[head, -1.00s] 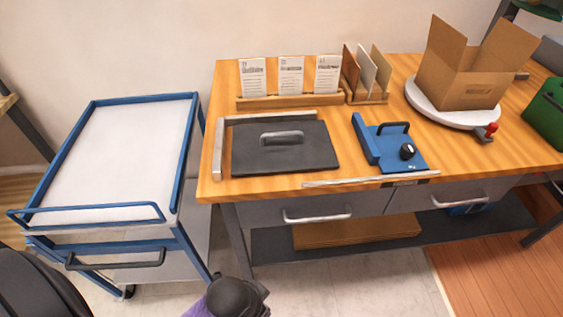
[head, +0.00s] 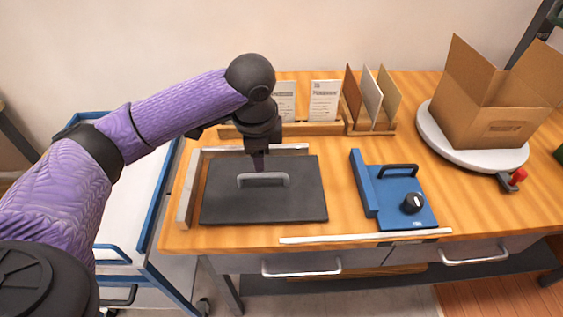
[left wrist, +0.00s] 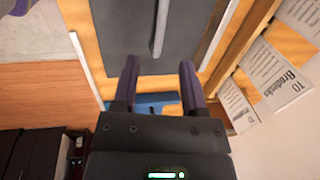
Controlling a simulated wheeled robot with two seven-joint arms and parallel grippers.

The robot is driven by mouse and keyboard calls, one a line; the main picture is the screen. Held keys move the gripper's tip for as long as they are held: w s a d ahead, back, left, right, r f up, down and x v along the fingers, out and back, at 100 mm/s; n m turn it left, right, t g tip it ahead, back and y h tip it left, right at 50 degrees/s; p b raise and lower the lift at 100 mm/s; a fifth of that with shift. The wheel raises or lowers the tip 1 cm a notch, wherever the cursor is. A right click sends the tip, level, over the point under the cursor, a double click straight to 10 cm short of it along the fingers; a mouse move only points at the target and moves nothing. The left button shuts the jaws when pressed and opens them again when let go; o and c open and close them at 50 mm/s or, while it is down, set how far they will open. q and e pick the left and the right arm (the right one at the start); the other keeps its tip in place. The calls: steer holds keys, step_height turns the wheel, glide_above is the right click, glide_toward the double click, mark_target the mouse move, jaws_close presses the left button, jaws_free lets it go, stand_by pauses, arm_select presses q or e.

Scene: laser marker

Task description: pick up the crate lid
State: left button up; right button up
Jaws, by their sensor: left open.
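The crate lid (head: 221,197) is a flat dark grey panel with a light grey bar handle (head: 263,180). It lies on the wooden table inside an L-shaped metal fence (head: 189,180). My left gripper (head: 259,163) points down over the lid, just at the far side of the handle as the head view shows it. In the left wrist view its two fingers (left wrist: 160,82) are apart with nothing between them. The lid (left wrist: 120,28) and its handle (left wrist: 158,30) show beyond the fingertips there. I cannot tell the height gap. My right gripper is not seen.
A blue device (head: 400,208) with a black knob stands right of the lid. Behind are a card rack (head: 312,129) and upright boards (head: 371,98). An open cardboard box (head: 490,112) sits on a white turntable (head: 455,152). A blue-framed cart (head: 155,215) stands left.

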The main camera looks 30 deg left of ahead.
mark_target(263, 174)
arm_select(q)
steer(key=f+b, duration=0.1)
steer(key=f, duration=0.2)
steer(key=w+f+b, duration=0.1)
steer(key=f+b, duration=0.1)
steer(key=f, duration=0.1)
steer(key=f+b, duration=0.2)
steer(key=f, duration=0.1)
steer(key=shift+w+a+f, duration=0.1)
steer(key=shift+w+a, duration=0.15)
steer(key=shift+a, duration=0.1)
steer(key=shift+w+f, duration=0.1)
steer(key=shift+f, duration=0.05)
steer(key=shift+c, duration=0.4)
jaws_close()
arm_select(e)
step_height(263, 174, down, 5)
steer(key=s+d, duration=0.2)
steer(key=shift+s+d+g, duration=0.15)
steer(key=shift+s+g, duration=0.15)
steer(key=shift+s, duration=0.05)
arm_select(q)
steer(key=shift+r, duration=0.2)
